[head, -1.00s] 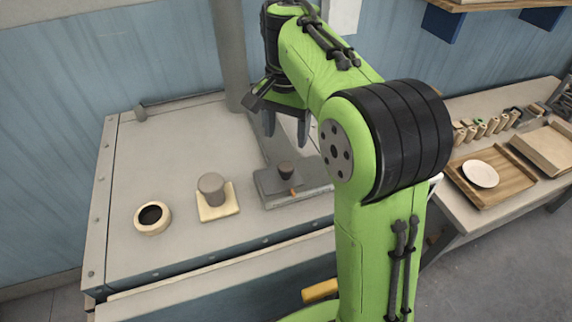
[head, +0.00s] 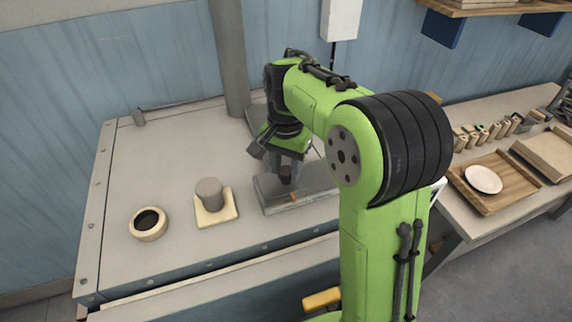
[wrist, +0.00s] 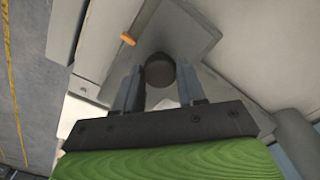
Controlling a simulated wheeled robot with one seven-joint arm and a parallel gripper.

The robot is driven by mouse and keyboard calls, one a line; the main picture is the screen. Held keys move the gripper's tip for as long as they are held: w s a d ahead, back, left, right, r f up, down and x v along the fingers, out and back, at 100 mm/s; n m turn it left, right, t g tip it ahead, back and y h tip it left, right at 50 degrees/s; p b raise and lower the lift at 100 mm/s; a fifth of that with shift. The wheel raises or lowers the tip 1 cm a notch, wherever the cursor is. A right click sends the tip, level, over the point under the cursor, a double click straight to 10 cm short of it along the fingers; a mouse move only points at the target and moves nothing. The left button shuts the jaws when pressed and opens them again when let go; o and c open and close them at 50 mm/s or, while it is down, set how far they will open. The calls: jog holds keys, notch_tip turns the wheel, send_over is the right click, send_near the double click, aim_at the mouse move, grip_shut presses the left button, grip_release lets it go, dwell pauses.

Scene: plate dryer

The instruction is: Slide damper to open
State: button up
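The damper is a flat grey slide plate (head: 312,192) on top of the dryer, with a dark round knob (wrist: 160,70) and a small orange marker (head: 293,197) near its front edge. The marker also shows in the wrist view (wrist: 127,39). My gripper (head: 285,176) is lowered over the plate at the knob. In the wrist view its two fingers are apart, one on each side of the knob, with little space beside it; I cannot tell whether they touch it. The fingers and arm partly hide the knob and plate in the head view.
On the dryer top (head: 165,170), left of the damper, are a grey cylinder on a cream base (head: 213,205) and a cream ring (head: 148,224). A vertical pipe (head: 229,60) stands behind. A side table with a wooden tray (head: 495,202) and white plate (head: 483,179) is right.

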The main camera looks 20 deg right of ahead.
grip_shut()
jog(key=d+p, duration=0.1)
jog(key=d, duration=0.5)
jog(key=shift+d, duration=0.2)
jog(key=shift+a, duration=0.1)
jog(key=o, duration=0.8)
grip_release()
jog(key=shift+d, duration=0.2)
jog(key=shift+c, duration=0.2)
jog(key=shift+a+r, duration=0.1)
notch_tip(320, 180, up, 16)
jog(key=p, duration=0.3)
jog(key=shift+f, duration=0.2)
